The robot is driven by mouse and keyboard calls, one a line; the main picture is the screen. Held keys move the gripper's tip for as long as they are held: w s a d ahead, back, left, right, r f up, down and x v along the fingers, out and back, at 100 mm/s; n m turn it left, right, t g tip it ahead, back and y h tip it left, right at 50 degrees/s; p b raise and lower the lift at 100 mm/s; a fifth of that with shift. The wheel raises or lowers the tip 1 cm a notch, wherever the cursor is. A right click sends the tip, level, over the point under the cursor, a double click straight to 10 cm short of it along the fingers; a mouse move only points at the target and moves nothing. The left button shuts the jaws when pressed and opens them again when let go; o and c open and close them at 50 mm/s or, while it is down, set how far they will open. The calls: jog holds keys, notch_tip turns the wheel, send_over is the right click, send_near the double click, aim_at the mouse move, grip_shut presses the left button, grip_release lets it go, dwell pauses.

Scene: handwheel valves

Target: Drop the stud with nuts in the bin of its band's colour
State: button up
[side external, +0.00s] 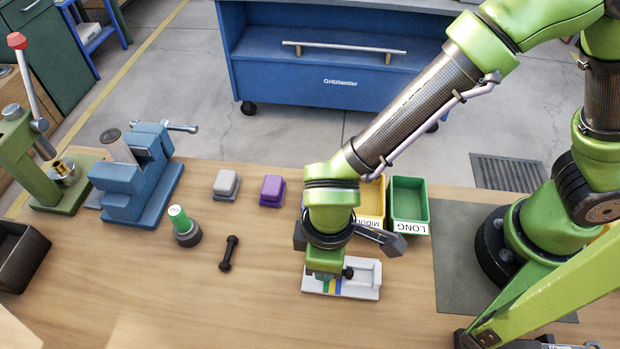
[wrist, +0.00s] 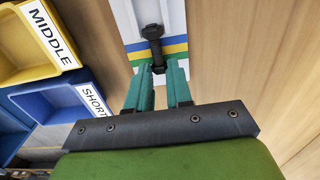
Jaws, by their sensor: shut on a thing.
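A dark stud with nuts (wrist: 152,45) lies lengthwise over the white gauge plate (side external: 362,284), across its blue, yellow and green bands (wrist: 170,50). My gripper (wrist: 158,70) has its teal fingers closed around the near end of the stud, low over the plate. In the side view one dark end of the stud (side external: 348,272) shows right of the fingers. I cannot tell whether it touches the plate. The yellow MIDDLE bin (side external: 374,201) and green LONG bin (side external: 409,184) stand behind my gripper. The blue SHORT bin (wrist: 45,102) shows in the wrist view.
Another dark stud (side external: 229,253) lies on the wooden table left of the plate. A green-topped round piece (side external: 182,226), a grey block (side external: 226,184) and a purple block (side external: 272,190) stand nearby. A blue vise (side external: 138,180) and a green press (side external: 50,180) stand farther left.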

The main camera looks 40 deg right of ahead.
jog(key=o, duration=0.6)
jog(key=shift+r, duration=0.1)
jog(key=shift+r, duration=3.4)
